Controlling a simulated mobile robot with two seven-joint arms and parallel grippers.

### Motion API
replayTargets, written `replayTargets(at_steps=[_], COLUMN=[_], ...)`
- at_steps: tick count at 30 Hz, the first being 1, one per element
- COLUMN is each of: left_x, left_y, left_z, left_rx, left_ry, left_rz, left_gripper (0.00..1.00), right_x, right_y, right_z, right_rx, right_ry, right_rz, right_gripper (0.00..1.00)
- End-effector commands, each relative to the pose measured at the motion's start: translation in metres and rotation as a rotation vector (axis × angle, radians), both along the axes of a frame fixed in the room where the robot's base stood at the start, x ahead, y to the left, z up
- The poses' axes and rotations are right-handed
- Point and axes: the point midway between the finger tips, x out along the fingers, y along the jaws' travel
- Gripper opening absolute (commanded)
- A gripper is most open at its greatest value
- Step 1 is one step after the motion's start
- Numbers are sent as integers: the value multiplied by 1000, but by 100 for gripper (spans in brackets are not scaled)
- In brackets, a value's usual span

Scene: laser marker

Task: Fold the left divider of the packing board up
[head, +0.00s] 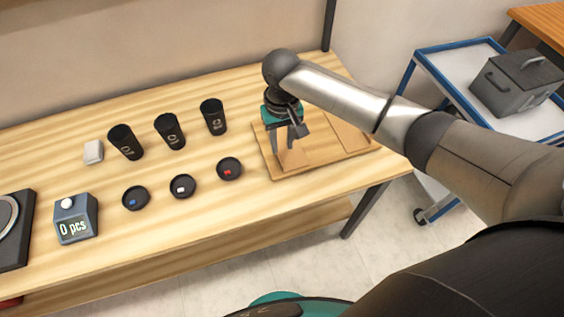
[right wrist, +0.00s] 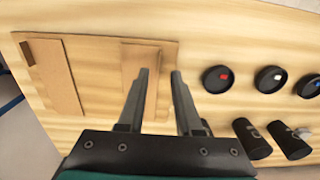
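The packing board (head: 330,158) is a light brown flat board at the right end of the table. It also shows in the right wrist view (right wrist: 97,70). The other divider (right wrist: 52,78) also looks flat. My right gripper (head: 292,148) points down over the left part of the board. In the right wrist view its fingers (right wrist: 161,76) are apart with nothing clearly held, one overlapping the left divider. Contact cannot be told. My left gripper is not in view.
Several dark cups (head: 169,131) and round dishes (head: 182,187) stand left of the board. A blue-framed cart (head: 440,75) with a grey box (head: 520,82) stands at the right.

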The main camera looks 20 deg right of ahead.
Motion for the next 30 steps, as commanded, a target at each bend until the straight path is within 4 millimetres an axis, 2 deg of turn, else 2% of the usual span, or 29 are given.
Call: replayTargets(at_steps=[1,6,12,18,26,30], left_x=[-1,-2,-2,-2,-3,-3], left_y=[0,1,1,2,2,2], left_z=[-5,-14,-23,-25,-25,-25], left_rx=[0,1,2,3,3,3], left_ry=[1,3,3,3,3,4], left_rz=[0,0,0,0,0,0], left_gripper=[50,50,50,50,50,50], right_x=[-1,0,0,0,0,0], right_y=[0,0,0,0,0,0], right_z=[-14,-50,-79,-90,-90,-90], right_rx=[-1,-2,-1,0,0,0], right_ry=[2,1,-1,-2,-2,-2], right_rz=[-1,1,1,2,2,2], right_gripper=[34,34,34,34,34,18])
